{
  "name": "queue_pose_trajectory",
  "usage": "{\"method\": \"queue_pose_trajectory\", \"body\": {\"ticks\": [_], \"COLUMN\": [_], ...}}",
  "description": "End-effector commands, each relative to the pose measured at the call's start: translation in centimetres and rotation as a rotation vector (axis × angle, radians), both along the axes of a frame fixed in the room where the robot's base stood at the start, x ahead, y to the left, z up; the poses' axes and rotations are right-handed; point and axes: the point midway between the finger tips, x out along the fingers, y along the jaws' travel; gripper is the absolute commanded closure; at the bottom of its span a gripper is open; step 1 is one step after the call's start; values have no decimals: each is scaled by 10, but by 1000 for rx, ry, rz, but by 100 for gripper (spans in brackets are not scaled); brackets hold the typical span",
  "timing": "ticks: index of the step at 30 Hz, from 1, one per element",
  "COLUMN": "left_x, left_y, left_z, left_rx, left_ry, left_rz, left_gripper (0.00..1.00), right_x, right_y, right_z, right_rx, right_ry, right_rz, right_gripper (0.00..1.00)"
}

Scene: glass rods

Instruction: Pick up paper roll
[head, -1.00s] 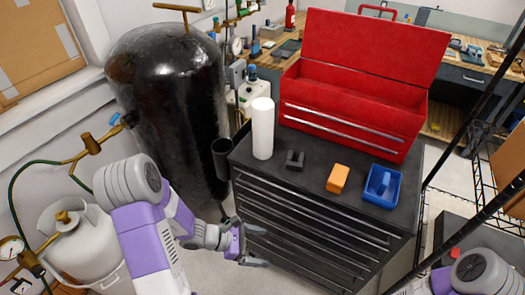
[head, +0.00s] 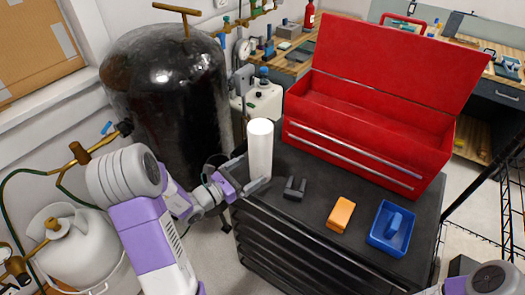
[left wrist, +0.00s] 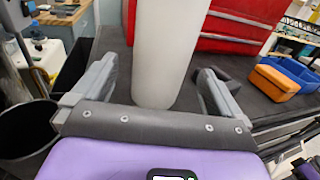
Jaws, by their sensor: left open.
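The white paper roll (head: 260,148) stands upright on the dark top of the drawer cabinet (head: 310,205), near its left end. My left gripper (head: 243,178) is open at the roll's left side, close to its lower part. In the left wrist view the roll (left wrist: 163,50) rises between the two spread fingers of the gripper (left wrist: 152,95). The fingers stand apart from the roll on both sides. My right gripper is outside the views; only a bit of my right arm shows at the lower right corner.
A red toolbox (head: 365,105) with its lid up stands behind the roll. A small black object (head: 294,188), an orange block (head: 340,214) and a blue tray (head: 391,229) lie to the right. A large black tank (head: 165,90) stands to the left.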

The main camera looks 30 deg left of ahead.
Motion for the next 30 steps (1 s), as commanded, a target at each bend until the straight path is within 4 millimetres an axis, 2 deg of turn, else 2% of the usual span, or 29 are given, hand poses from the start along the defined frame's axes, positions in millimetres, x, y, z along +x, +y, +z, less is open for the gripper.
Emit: {"method": "queue_pose_trajectory", "body": {"ticks": [9, 18, 27, 29, 30], "left_x": [41, 45, 45, 45, 45], "left_y": [-17, -18, -18, -18, -18], "left_z": [1, 2, 2, 2, 2], "left_rx": [0, -1, 0, 0, 0], "left_ry": [0, 1, 1, 1, 0], "left_rz": [-3, -1, -1, -1, -1], "left_gripper": [0, 2, 48, 57, 57], "right_x": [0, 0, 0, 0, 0], "right_y": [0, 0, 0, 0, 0], "right_z": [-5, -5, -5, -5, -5], "right_rx": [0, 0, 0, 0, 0], "right_ry": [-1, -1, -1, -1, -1], "right_rz": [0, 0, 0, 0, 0], "right_gripper": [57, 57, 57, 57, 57]}}
